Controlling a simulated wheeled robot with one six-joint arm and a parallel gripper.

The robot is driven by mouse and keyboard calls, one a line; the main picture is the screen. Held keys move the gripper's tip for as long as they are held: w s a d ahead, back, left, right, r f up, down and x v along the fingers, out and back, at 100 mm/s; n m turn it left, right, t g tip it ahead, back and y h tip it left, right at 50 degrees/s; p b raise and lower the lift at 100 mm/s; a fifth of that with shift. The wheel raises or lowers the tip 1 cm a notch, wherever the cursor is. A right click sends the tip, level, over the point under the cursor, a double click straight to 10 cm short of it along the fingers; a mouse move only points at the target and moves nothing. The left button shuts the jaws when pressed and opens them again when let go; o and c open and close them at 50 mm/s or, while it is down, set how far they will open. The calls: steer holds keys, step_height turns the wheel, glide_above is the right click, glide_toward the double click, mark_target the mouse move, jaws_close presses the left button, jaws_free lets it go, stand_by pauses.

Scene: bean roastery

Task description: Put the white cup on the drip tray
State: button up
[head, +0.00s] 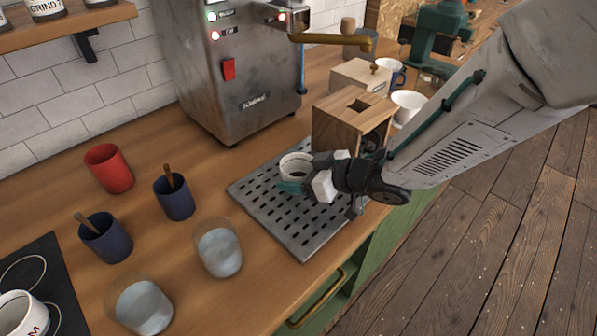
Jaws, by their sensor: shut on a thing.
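The white cup (296,162) is upright in my gripper (307,184), with its dark inside showing from above. My gripper reaches in from the right and is shut on the cup; its fingers hide the cup's lower part. The perforated metal drip tray (258,203) lies on the wooden counter in front of the steel machine. The cup is over the tray's middle to upper part. I cannot tell whether its base touches the tray.
A wooden grinder box (338,128) stands right behind my gripper. Another white cup (407,106) is behind it. A red cup (108,168), blue cups (174,201) and clear glasses (219,252) stand left of the tray. The steel machine (228,85) rises behind. The tray's front is clear.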

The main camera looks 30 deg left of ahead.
steer(key=o, duration=1.1)
steer(key=shift+f, duration=0.1)
steer(key=shift+r, duration=0.25)
steer(key=v, duration=1.2)
steer(key=shift+s+f, duration=0.1)
steer(key=shift+f, duration=0.05)
